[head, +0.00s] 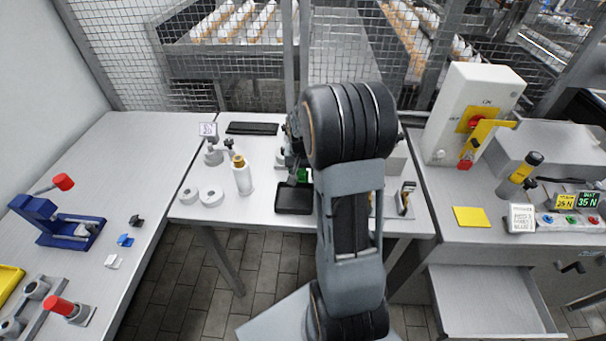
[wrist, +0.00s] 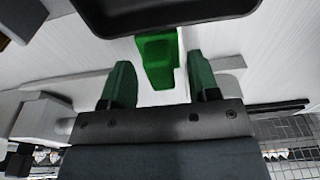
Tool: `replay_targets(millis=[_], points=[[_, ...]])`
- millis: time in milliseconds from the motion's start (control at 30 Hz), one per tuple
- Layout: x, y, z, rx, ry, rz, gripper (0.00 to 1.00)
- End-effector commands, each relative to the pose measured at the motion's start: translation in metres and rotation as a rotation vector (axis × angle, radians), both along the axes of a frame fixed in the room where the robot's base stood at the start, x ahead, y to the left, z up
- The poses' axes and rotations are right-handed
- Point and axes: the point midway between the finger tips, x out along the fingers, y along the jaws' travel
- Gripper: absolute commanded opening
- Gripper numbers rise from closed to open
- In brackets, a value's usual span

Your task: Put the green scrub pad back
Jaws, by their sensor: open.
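The green scrub pad (wrist: 157,50) is a bright green block in the middle of the wrist view. My gripper (wrist: 158,66) is open, with one dark green finger on each side of the pad and visible gaps between. In the head view a small green patch (head: 303,175) shows beside my arm, just behind the black tray (head: 293,210). My arm hides most of the gripper and the pad there.
A white bottle (head: 243,178) with a gold cap and white rings (head: 211,195) stand left of the tray. A black flat bar (head: 252,128) lies at the back. A yellow pad (head: 470,217) is on the right bench. Wire mesh (head: 350,45) stands behind the table.

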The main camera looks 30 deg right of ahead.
Motion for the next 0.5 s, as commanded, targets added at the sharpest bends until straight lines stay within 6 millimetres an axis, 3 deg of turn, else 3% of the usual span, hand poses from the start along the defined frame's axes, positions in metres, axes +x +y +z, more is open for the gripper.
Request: replay_targets(millis=[300, 500], points=[[0.0003, -0.0003, -0.0034, 0.000, 0.000, 0.000, 0.54], [0.0002, -0.0003, -0.0032, 0.000, 0.000, 0.000, 0.35]])
